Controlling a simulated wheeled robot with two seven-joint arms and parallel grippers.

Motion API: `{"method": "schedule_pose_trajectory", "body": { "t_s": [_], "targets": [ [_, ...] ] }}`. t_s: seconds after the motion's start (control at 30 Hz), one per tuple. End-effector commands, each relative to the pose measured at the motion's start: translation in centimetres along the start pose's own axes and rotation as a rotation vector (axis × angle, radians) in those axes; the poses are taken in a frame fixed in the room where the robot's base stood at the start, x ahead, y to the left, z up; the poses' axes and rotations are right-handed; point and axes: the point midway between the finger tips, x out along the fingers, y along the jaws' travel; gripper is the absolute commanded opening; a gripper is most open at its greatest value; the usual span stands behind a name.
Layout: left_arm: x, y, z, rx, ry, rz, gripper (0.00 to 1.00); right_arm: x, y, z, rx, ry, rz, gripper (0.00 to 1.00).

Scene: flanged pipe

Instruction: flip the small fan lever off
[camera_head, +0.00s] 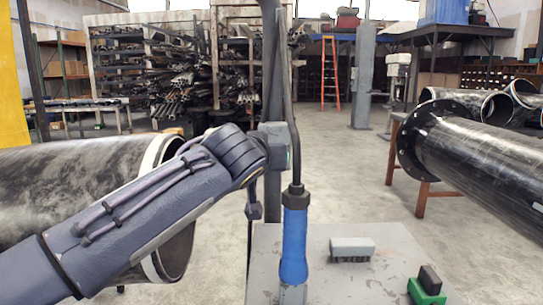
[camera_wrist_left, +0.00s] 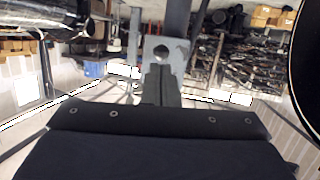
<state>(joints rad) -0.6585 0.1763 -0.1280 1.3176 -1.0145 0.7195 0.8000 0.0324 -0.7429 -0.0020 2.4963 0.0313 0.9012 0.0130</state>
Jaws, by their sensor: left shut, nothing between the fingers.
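My left arm comes in from the left in the head view and ends at a grey box (camera_head: 280,143) by the upright post. My left gripper's fingers are hidden there. In the left wrist view, my left gripper (camera_wrist_left: 159,72) is shut and empty. Its tips lie just below or in front of a grey plate (camera_wrist_left: 176,52) with a dark round spot. I cannot tell whether they touch it. The small fan lever cannot be made out clearly in either view. My right gripper is not in view.
Large pipes lie left (camera_head: 70,180) and right (camera_head: 480,155). Open floor lies beyond the table.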

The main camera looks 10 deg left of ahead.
Motion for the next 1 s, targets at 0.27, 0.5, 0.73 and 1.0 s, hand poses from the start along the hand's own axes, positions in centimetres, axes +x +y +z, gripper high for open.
{"method": "schedule_pose_trajectory", "body": {
  "t_s": [0.27,0.5,0.73,1.0],
  "targets": [
    [-3.3,-0.3,-0.2,0.000,0.002,0.001,0.00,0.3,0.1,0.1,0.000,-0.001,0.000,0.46],
    [-7.4,-0.2,-0.3,0.000,0.002,0.002,0.00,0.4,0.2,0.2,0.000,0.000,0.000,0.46],
    [-9.8,-0.2,-0.3,0.000,0.000,0.000,0.00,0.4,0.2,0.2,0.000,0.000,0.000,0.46],
    [-10.1,-0.3,-0.2,0.000,-0.001,-0.001,0.00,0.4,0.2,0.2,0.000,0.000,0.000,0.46]
  ]
}}
